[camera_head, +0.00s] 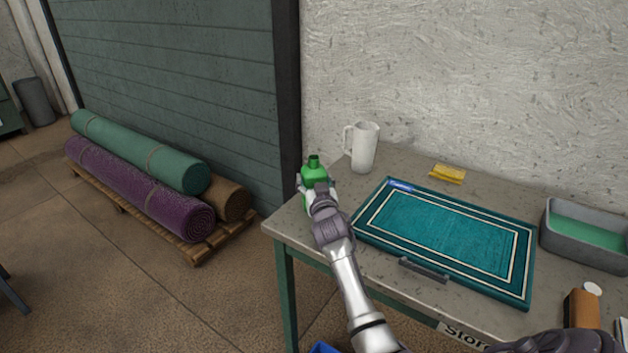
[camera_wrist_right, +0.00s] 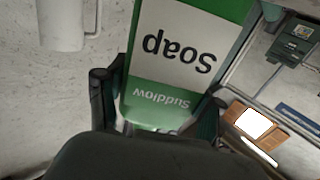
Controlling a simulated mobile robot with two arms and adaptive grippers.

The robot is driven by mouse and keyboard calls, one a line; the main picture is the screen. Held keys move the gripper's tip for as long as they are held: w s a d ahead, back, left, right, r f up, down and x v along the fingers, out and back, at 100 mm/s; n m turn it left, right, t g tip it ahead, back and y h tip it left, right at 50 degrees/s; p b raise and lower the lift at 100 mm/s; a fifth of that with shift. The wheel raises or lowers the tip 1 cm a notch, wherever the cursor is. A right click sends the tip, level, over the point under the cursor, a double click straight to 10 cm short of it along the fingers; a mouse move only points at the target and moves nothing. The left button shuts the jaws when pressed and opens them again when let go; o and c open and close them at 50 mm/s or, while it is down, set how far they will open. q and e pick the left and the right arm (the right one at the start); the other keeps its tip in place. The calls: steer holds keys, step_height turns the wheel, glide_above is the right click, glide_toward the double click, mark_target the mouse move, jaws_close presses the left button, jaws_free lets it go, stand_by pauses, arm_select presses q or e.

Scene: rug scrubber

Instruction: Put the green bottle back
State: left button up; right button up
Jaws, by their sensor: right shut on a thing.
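The green bottle (camera_head: 314,171) is at the far left corner of the grey table, its neck pointing up. My right gripper (camera_head: 318,193) is shut around its lower body, in front of it. My left gripper is not in view.
A white pitcher (camera_head: 364,148) stands just right of the bottle. A teal rug (camera_head: 445,235) in a tray fills the table's middle. A yellow item (camera_head: 447,174) lies behind it. A grey basin (camera_head: 585,247) and a brown item (camera_head: 581,309) are on the right. Rolled rugs (camera_head: 140,152) lie left.

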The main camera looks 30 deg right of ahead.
steer(key=o, duration=1.6)
steer(key=shift+s, duration=0.1)
steer(key=v, duration=1.2)
